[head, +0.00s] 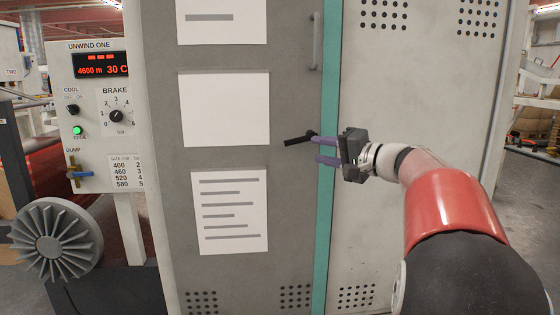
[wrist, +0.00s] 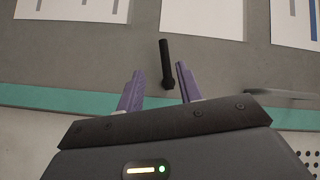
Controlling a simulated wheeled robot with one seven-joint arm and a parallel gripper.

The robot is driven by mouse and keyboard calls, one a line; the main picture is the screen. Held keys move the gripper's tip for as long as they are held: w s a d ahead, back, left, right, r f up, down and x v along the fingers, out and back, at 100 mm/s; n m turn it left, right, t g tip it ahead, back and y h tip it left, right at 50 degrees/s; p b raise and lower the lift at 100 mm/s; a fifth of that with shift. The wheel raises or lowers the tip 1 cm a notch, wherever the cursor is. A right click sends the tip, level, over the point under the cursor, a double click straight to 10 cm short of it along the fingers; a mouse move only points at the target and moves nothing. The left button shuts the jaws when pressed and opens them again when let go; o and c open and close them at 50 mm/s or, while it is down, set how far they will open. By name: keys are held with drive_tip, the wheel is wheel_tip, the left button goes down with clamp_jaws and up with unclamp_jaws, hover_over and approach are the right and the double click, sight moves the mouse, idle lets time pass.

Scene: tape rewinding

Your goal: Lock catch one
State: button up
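A black lever-like catch (head: 298,139) sits on the grey cabinet door, close to the teal strip (head: 327,215). In the head view it points left and slightly down from its pivot. My gripper (head: 317,149) has purple fingers, spread apart, at the catch's right end. In the wrist view the catch (wrist: 165,60) appears between the fingertips of my gripper (wrist: 159,69), nearer the right finger, with clear space to the left finger. I cannot tell whether the right finger touches it. The upper finger partly hides the pivot in the head view.
A vertical bar handle (head: 316,42) is higher on the door. White sheets (head: 228,110) are fixed left of the catch. An UNWIND ONE panel (head: 98,115) with knobs and a finned wheel (head: 55,245) stand at left. The grey panel right of the strip is flat.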

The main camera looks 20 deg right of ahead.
sight(301, 142)
drive_tip(key=x, duration=0.5)
drive_tip(key=d+x, duration=0.1)
drive_tip(key=x, duration=0.1)
drive_tip(key=shift+w+a+r+p, duration=0.1)
drive_tip(key=shift+w+r+p, duration=0.25)
drive_tip(key=shift+r, duration=0.05)
clamp_jaws()
